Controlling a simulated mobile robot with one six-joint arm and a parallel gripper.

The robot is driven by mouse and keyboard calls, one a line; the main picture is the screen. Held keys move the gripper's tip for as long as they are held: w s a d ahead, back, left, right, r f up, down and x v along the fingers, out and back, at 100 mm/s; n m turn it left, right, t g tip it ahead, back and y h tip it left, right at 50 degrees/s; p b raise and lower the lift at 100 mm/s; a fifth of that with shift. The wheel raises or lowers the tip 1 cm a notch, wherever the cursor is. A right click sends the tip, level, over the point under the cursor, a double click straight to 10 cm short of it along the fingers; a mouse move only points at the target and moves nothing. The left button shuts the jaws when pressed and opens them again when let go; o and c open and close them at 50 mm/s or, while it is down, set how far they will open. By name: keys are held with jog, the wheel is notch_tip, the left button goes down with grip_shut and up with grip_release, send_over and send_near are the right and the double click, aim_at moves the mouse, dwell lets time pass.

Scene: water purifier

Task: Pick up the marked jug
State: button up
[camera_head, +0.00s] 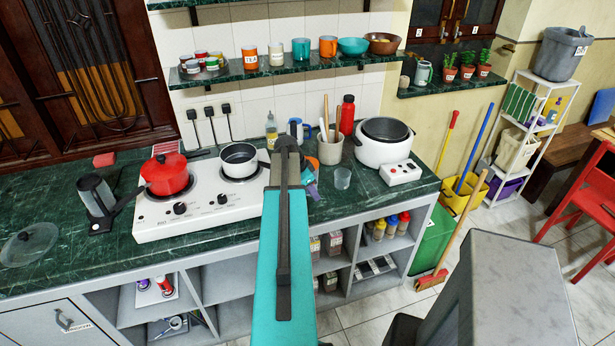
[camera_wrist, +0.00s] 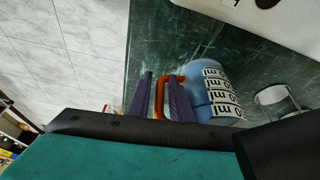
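In the wrist view, a light blue jug (camera_wrist: 203,76) with an orange handle (camera_wrist: 158,98) stands on the dark green counter. Its side carries a column of black-and-white labels. My gripper (camera_wrist: 161,97) has its two dark purple fingers on either side of the handle's upright bar, one of them inside the loop. Narrow gaps appear to show between fingers and bar, so the gripper looks open. In the head view, my arm hides most of the jug; only small orange and blue bits show beside it.
A clear glass (camera_head: 342,178) stands close to the jug. A white stove (camera_head: 215,205) with a red pot (camera_head: 166,176) is left of my arm. A utensil holder (camera_head: 330,150) and a white cooker (camera_head: 383,148) stand behind and right. Shelves lie below the counter.

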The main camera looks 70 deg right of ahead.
jog(key=shift+c, duration=0.4)
grip_shut()
dwell(1.2)
